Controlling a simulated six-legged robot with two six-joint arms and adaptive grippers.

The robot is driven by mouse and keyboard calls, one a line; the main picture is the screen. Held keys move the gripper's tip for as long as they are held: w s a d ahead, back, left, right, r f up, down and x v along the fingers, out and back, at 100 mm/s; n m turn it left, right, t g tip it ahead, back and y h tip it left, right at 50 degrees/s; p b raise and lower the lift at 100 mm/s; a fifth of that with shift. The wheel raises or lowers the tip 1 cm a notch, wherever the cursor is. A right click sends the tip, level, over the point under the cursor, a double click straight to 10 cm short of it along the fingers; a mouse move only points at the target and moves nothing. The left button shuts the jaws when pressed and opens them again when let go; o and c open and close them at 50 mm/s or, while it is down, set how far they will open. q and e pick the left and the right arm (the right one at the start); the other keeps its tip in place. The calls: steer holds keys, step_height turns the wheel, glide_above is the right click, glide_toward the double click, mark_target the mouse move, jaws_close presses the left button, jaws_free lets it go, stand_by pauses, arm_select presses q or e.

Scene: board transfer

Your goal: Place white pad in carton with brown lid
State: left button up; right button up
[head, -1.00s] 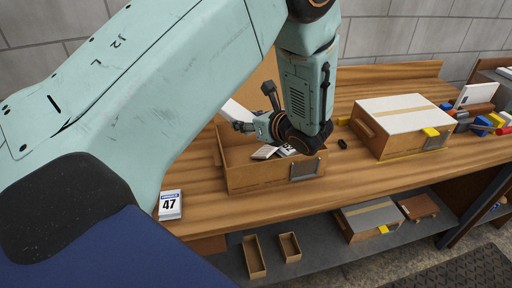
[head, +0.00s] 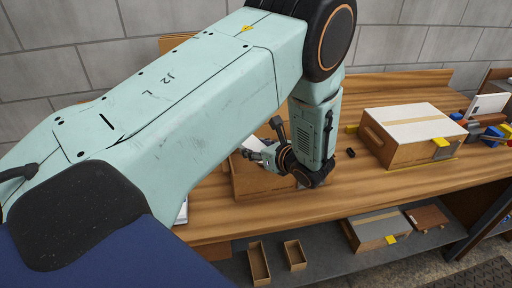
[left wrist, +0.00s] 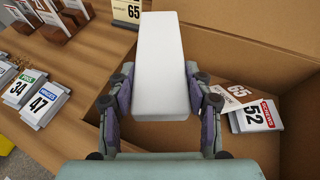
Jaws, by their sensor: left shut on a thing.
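A long white pad (left wrist: 160,65) is between the two fingers of my left gripper (left wrist: 157,92), which is shut on it. In the head view my left gripper (head: 268,155) is over the open brown carton (head: 250,182), and a white bit of the pad (head: 254,143) shows beside it. My left arm hides much of the carton. In the left wrist view the carton wall (left wrist: 245,42) is on the right, and the pad is beside and above the carton's left part. I cannot tell which panel is the brown lid. My right gripper is not in view.
Number cards marked 65 and 52 (left wrist: 257,116) lie inside the carton. Cards 34 and 47 (left wrist: 45,103) lie on the table to its left. A closed carton with a white top (head: 412,120) stands at right. Small open boxes (head: 259,262) sit on the lower shelf.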

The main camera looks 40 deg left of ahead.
arm_select(q)
steer(key=shift+f, duration=0.25)
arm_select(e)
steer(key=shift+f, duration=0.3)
arm_select(q)
steer(key=o, duration=0.9)
steer(key=shift+o, duration=0.2)
steer(key=shift+r, duration=0.15)
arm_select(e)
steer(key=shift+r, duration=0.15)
